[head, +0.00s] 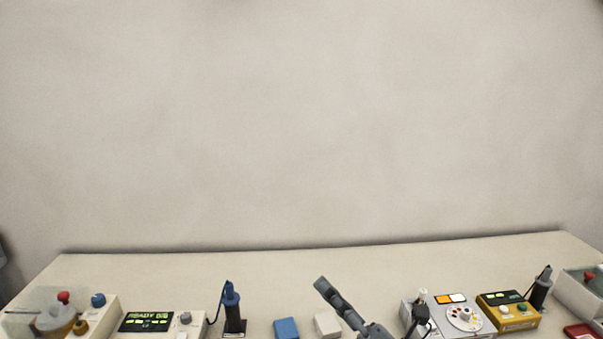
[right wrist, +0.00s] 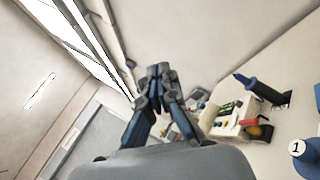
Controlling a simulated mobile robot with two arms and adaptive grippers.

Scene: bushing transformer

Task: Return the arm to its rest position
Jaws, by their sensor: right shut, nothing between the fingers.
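My right gripper (head: 324,288) shows at the bottom middle of the head view, reaching up and left over the table (head: 390,262). In the right wrist view its fingers (right wrist: 159,74) are together and hold nothing. They point away from the nearby devices, with air around them. My left gripper is not seen in either view.
Below the right gripper are a blue block (head: 286,328) and a white block (head: 327,323). A blue tool on a stand (head: 231,308) and a display unit (head: 147,321) stand left; a dial device (head: 464,313) and yellow box (head: 508,310) stand right. The table's back strip is clear.

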